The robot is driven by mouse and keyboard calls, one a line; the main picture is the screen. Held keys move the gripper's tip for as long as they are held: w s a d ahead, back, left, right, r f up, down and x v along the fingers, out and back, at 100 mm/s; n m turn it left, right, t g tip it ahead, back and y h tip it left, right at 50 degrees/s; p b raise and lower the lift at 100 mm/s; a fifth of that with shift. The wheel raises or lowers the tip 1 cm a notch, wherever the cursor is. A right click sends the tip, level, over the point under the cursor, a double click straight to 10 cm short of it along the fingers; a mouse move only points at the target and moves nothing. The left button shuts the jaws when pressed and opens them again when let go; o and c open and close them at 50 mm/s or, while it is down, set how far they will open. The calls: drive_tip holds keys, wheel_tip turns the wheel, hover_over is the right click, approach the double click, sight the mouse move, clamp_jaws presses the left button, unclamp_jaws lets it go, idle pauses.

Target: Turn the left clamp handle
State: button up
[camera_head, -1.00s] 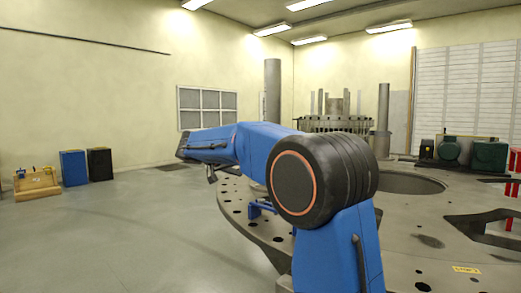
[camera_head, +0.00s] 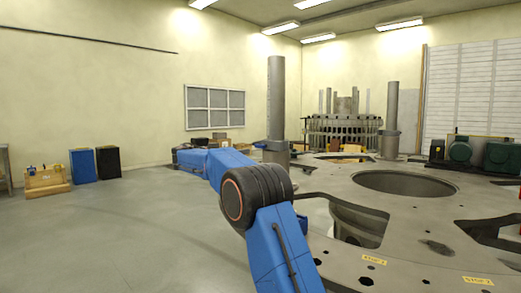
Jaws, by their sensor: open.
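My blue arm reaches out from the bottom middle and bends left over the edge of the turret plate (camera_head: 395,225). The plate is a wide grey metal disc with round holes and large cut-outs. My gripper cannot be made out at the far end of the arm, where dark parts blend into the blue link. I cannot pick out a left clamp handle in this view. Part of the plate's left side is hidden behind my arm.
Two grey steel posts, a tall one (camera_head: 276,100) and a right one (camera_head: 391,120), stand beyond my arm. The plate has a large round opening (camera_head: 404,183). Blue (camera_head: 83,166) and black (camera_head: 108,162) boxes stand by the left wall. The floor at left is clear.

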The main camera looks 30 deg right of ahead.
sight(262, 146)
drive_tip(key=x, duration=1.4)
drive_tip(key=shift+d, duration=0.1)
drive_tip(key=c, duration=1.1)
drive_tip(key=shift+o, duration=0.2)
